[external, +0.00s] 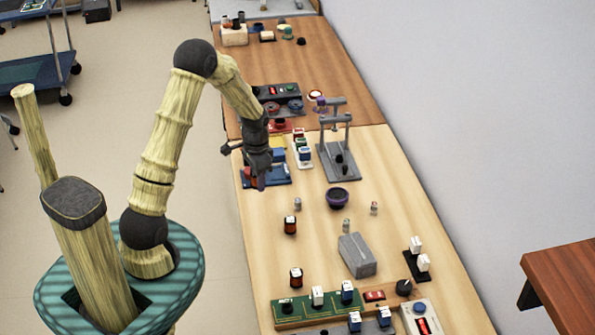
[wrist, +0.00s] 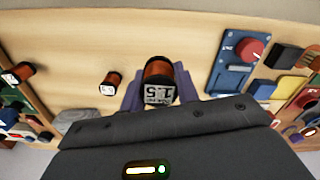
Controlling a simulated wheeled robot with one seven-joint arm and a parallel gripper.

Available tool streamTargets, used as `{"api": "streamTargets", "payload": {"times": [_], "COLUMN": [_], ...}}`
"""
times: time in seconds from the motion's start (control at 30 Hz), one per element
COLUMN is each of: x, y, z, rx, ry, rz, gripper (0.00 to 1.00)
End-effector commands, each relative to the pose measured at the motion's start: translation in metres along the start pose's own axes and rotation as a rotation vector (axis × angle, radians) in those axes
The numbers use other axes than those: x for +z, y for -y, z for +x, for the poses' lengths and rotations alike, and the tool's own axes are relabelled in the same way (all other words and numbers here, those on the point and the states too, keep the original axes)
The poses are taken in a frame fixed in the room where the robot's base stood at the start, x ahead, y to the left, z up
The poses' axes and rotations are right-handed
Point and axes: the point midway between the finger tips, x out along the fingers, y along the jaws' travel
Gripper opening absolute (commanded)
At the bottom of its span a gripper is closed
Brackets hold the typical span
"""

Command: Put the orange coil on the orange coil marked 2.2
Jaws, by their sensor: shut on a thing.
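My gripper (external: 261,184) is over the left edge of the light wood table, beside the blue module. In the external view this coil cannot be made out. Two other orange coils stand apart on the table: a nearer one (wrist: 110,83), also in the external view (external: 290,226), and a farther one (wrist: 18,73), also in the external view (external: 296,277). I cannot read which is marked 2.2.
The blue module (wrist: 232,65) with a red knob is right of my gripper in the wrist view. A green board (external: 318,309) lies in front. Bare wood surrounds the nearer coil.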

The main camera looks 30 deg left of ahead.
Motion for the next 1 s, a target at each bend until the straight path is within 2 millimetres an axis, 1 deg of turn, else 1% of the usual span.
{"api": "streamTargets", "payload": {"times": [0.07, 0.17, 0.27, 0.3, 0.37, 0.4, 0.47, 0.5, 0.57, 0.6, 0.67, 0.7, 0.8, 0.9, 1.0], "x": [-0.002, -0.006, -0.013, -0.015, -0.018, -0.018, -0.018, -0.017, -0.014, -0.011, -0.005, -0.001, 0.011, 0.022, 0.028], "y": [-0.006, -0.024, -0.055, -0.071, -0.096, -0.114, -0.139, -0.157, -0.183, -0.200, -0.225, -0.241, -0.275, -0.297, -0.308], "z": [-0.002, -0.006, -0.013, -0.016, -0.022, -0.025, -0.030, -0.034, -0.039, -0.043, -0.049, -0.052, -0.060, -0.064, -0.066], "rx": [0.001, 0.001, 0.003, 0.003, 0.003, 0.003, 0.003, 0.003, 0.003, 0.003, 0.002, 0.001, 0.001, 0.000, 0.000], "ry": [0.000, 0.004, 0.007, 0.008, 0.009, 0.010, 0.012, 0.013, 0.012, 0.011, 0.011, 0.009, 0.005, 0.003, 0.000], "rz": [0.025, 0.106, 0.243, 0.312, 0.427, 0.510, 0.632, 0.714, 0.840, 0.924, 1.051, 1.136, 1.324, 1.456, 1.521], "gripper": [0.08, 0.08, 0.08, 0.08, 0.08, 0.08, 0.08, 0.08, 0.08, 0.08, 0.08, 0.08, 0.08, 0.08, 0.08]}}
